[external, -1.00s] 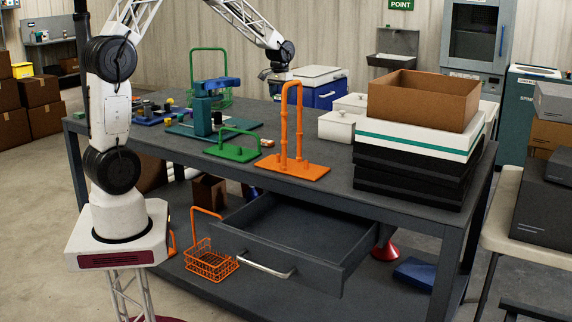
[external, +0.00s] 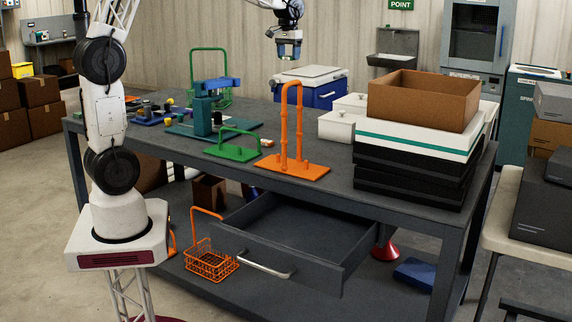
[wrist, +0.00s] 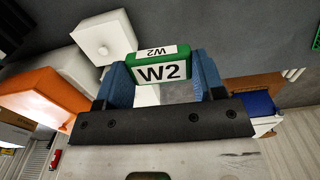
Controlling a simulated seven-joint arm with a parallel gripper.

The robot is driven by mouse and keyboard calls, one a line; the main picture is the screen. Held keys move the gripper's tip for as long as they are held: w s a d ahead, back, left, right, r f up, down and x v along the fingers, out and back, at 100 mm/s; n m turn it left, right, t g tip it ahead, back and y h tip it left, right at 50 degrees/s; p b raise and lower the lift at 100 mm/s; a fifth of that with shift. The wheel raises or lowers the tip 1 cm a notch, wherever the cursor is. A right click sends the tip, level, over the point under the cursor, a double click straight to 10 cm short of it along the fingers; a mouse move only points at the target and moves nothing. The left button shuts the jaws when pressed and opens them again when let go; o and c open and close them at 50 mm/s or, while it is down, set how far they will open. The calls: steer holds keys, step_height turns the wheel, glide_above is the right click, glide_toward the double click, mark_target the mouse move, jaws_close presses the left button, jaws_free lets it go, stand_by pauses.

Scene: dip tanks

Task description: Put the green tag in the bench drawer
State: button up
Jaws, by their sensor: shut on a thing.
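The green tag (wrist: 159,71), marked W2, is held between the blue fingertips of my gripper (wrist: 160,86) in the wrist view. In the external view my gripper (external: 289,57) hangs above the back of the bench, with a small bit of green at its tips. The bench drawer (external: 290,228) is pulled open at the front of the bench, below the top. Its visible floor looks empty. My gripper is well above and behind the drawer.
An orange stand (external: 300,140) and a green stand (external: 235,152) rise from the bench top near the drawer. A cardboard box (external: 420,98) sits on stacked trays at right. White lidded containers (external: 338,125) stand behind. An orange wire basket (external: 208,262) is left of the drawer.

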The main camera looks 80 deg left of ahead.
steer(key=s+d, duration=0.2)
steer(key=d, duration=3.1)
steer(key=s+d, duration=0.8)
steer(key=d, duration=0.4)
steer(key=s+d, duration=0.8)
steer(key=d, duration=0.5)
step_height(320, 180, down, 35)
steer(key=shift+s+a, duration=0.15)
steer(key=shift+a, duration=0.15)
steer(key=shift+f, duration=2.9)
steer(key=shift+f, duration=0.15)
